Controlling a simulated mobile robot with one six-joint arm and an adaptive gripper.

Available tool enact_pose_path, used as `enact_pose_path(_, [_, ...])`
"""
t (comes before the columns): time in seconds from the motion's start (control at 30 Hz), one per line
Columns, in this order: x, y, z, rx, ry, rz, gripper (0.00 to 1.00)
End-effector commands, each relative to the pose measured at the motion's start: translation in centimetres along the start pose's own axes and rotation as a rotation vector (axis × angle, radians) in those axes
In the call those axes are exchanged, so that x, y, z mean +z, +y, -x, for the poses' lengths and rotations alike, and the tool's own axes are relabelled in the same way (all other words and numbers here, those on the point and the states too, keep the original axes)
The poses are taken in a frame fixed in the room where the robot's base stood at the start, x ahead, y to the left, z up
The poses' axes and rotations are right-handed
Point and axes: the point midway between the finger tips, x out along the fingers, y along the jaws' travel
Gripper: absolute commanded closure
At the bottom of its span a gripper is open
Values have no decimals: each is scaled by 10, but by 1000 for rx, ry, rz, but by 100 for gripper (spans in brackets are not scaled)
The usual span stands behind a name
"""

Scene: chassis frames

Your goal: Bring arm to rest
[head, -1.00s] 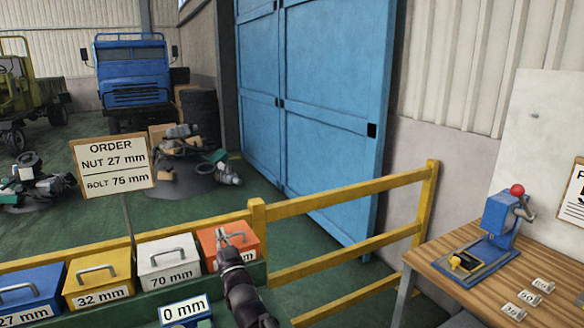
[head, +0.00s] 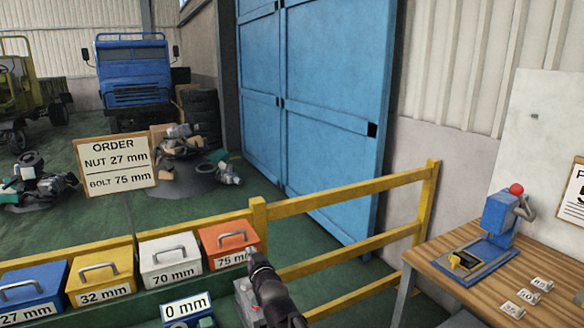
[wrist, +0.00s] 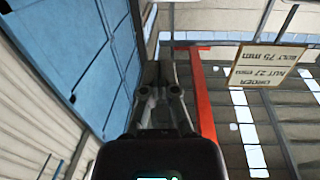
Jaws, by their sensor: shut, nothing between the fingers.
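My arm rises from the bottom of the head view, right of the orange 75 mm box (head: 230,244). My gripper (head: 254,256) is at its upper end, seen small and end-on, apart from the box handle as far as I can tell. In the wrist view my gripper (wrist: 163,70) points up the picture with its fingers together and nothing between them. The wrist view looks upward, with the blue door (wrist: 75,55) at left and the order sign (wrist: 265,65) upside down at right.
White 70 mm (head: 170,264), yellow 32 mm (head: 99,281) and blue 27 mm (head: 32,297) boxes stand left of my gripper. A yellow railing (head: 345,201) runs behind. A wooden bench (head: 440,263) with a blue press (head: 497,215) stands at right. A 0 mm display (head: 187,307) sits in front.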

Motion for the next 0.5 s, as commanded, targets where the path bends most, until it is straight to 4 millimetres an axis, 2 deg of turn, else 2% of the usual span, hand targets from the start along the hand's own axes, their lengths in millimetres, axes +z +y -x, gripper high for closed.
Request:
enact_pose_path(0.1, [27,29,11,31,-148,-2,100])
enact_pose_path(0.27, [64,64,32,75,-352,-16,100])
enact_pose_path(0.5, [113,112,79,141,-655,-56,100])
